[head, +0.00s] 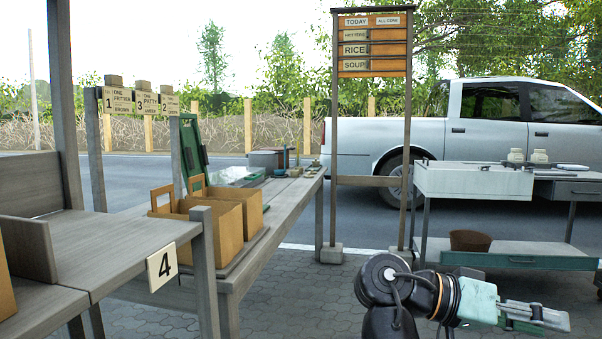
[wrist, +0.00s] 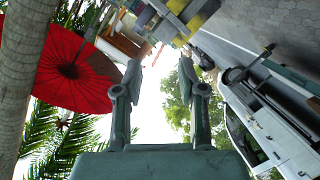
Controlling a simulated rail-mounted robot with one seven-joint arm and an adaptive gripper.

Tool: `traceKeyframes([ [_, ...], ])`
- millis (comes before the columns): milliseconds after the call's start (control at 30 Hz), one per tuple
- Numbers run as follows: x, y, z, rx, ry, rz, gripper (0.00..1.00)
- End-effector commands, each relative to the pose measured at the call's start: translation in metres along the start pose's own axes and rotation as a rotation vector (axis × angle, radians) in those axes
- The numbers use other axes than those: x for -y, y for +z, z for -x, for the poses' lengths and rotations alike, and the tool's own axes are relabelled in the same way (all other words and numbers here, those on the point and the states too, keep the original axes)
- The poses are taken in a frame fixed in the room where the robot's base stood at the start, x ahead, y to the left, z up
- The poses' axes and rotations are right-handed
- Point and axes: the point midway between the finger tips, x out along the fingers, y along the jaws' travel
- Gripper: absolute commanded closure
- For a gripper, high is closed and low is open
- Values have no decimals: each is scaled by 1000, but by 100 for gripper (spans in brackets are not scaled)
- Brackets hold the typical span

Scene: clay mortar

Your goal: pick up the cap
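I cannot make out a cap for certain in either view. My gripper (head: 538,316) is at the lower right of the head view, at the end of my arm, in front of the wheeled cart and apart from it. In the wrist view my gripper (wrist: 160,76) has its two fingers spread with an empty gap between them. Sky and foliage show through that gap. Small things (head: 295,171) lie at the far end of the long grey table, too small to identify.
A wooden menu post (head: 333,150) stands between. Open paving lies between table and cart. A red parasol (wrist: 70,65) shows in the wrist view.

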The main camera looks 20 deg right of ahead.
Motion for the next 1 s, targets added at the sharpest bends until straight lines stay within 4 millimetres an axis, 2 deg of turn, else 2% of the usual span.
traceKeyframes([
  [267, 0, 0, 0, 0, 0, 0, 60],
  [367, 0, 0, 0, 0, 0, 0, 28],
  [400, 0, 0, 0, 0, 0, 0, 21],
  [767, -4, -4, 1, 0, 0, 0, 21],
  [867, -12, -14, 4, -1, 0, 2, 21],
  [1000, -24, -37, 12, -2, 6, 21, 21],
])
